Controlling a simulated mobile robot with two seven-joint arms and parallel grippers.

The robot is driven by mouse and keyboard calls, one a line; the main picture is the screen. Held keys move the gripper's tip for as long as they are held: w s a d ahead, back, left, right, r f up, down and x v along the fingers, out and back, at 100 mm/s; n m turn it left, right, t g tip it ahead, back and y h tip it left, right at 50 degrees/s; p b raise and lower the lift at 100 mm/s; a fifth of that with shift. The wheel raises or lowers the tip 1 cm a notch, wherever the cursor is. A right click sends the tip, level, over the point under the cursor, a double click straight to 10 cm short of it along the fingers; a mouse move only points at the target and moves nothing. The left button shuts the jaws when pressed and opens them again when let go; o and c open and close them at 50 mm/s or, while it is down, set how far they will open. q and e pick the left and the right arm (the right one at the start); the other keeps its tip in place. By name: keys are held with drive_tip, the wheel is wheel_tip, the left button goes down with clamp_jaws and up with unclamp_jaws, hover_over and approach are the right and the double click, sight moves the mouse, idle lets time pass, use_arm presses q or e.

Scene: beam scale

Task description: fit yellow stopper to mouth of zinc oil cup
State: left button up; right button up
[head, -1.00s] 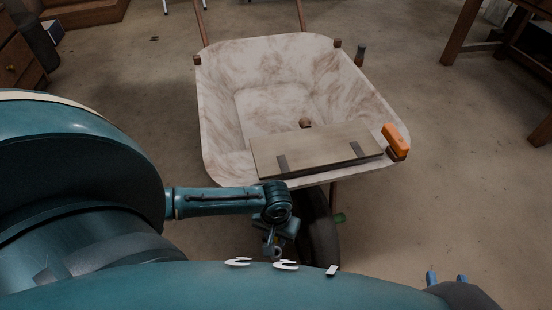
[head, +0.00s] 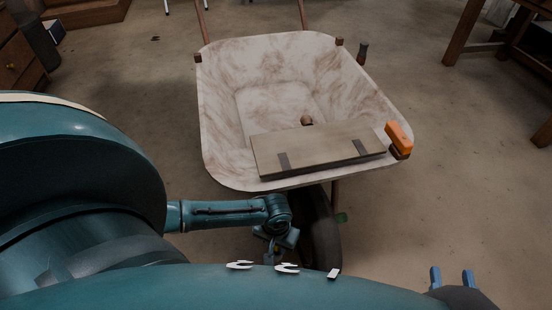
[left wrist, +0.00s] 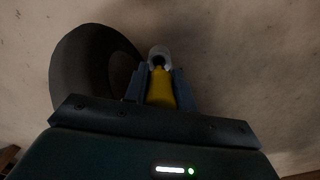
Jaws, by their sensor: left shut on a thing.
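My left gripper (left wrist: 161,88) is shut on the yellow stopper (left wrist: 160,90), held between its two blue fingers in the left wrist view. Just beyond the stopper is a grey-white rounded piece (left wrist: 158,52) with a dark opening. It may be the zinc oil cup, but I cannot tell, nor whether it touches the stopper. In the head view my left gripper (head: 275,250) is low beside the wheelbarrow's wheel, partly hidden behind my own body. My right gripper (head: 451,278) is at the lower right, its two blue fingers apart with nothing visible between them.
A pale, stained wheelbarrow (head: 225,130) stands ahead, its dark wheel (head: 320,232) close to my left gripper. A board with dark straps (head: 320,148) lies across its near end, with an orange thing (head: 398,137) at the right rim.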

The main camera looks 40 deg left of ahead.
use_arm(q)
drive_tip(key=shift+f, duration=0.15)
drive_tip(key=shift+f+b, duration=0.7)
drive_tip(key=shift+f, duration=0.55)
drive_tip(key=shift+r+p, duration=1.15)
drive_tip(key=shift+p, duration=0.25)
drive_tip(key=shift+f, duration=0.25)
drive_tip(key=shift+f+b, duration=0.6)
drive_tip(key=shift+f, duration=0.3)
